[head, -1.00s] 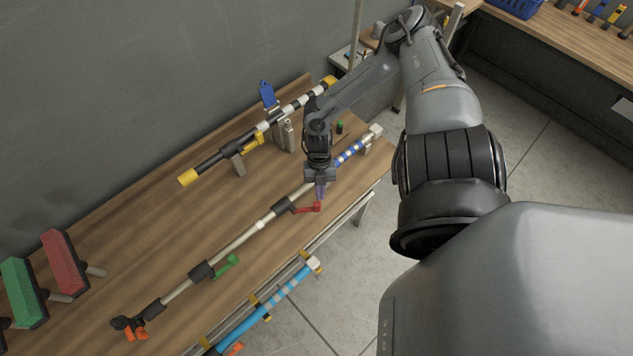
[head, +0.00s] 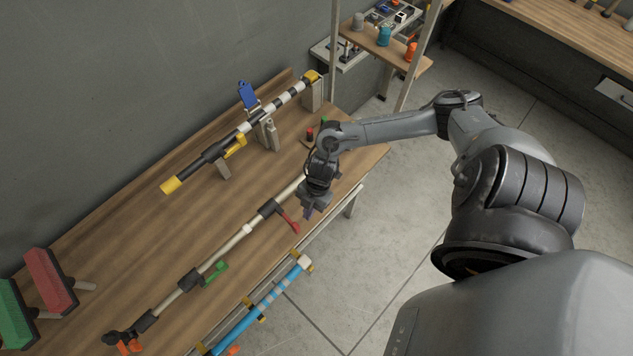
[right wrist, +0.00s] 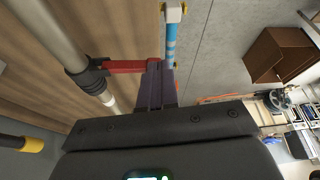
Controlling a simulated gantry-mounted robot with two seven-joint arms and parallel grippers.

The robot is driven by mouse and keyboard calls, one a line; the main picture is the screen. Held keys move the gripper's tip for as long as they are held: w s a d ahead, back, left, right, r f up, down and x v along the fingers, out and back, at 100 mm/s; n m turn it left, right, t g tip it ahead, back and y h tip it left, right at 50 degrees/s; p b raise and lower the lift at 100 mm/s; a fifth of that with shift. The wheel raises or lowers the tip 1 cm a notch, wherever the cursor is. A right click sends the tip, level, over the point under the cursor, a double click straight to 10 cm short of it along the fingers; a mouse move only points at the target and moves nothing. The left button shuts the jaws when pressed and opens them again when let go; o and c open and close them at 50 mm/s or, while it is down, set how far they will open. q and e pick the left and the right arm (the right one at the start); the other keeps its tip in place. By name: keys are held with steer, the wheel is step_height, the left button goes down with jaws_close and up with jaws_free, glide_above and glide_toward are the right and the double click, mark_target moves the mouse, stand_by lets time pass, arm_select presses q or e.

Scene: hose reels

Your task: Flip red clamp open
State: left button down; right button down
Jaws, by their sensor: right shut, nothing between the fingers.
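The red clamp lever (head: 289,221) stands out from its black collar (head: 270,208) on the pale pole (head: 238,238), pointing roughly crosswise to the pole, toward the table's front edge. In the right wrist view the red lever (right wrist: 132,67) runs from the black collar on the pole to beside my fingertips. My right gripper (head: 307,214) is shut and empty, just right of the lever's free end. In the right wrist view its shut fingers (right wrist: 158,80) overlap the lever's end; I cannot tell whether they touch. My left gripper is out of view.
The same pole carries a green lever (head: 214,273) and an orange clamp (head: 128,346). A blue hose pole (head: 262,307) lies below the table's front edge. Behind stands a black-and-white pole (head: 215,150) with a yellow clamp (head: 236,150).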

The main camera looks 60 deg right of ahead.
steer(key=shift+w, duration=0.1)
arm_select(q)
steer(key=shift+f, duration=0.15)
arm_select(e)
steer(key=shift+w+a, duration=0.1)
steer(key=shift+w, duration=0.6)
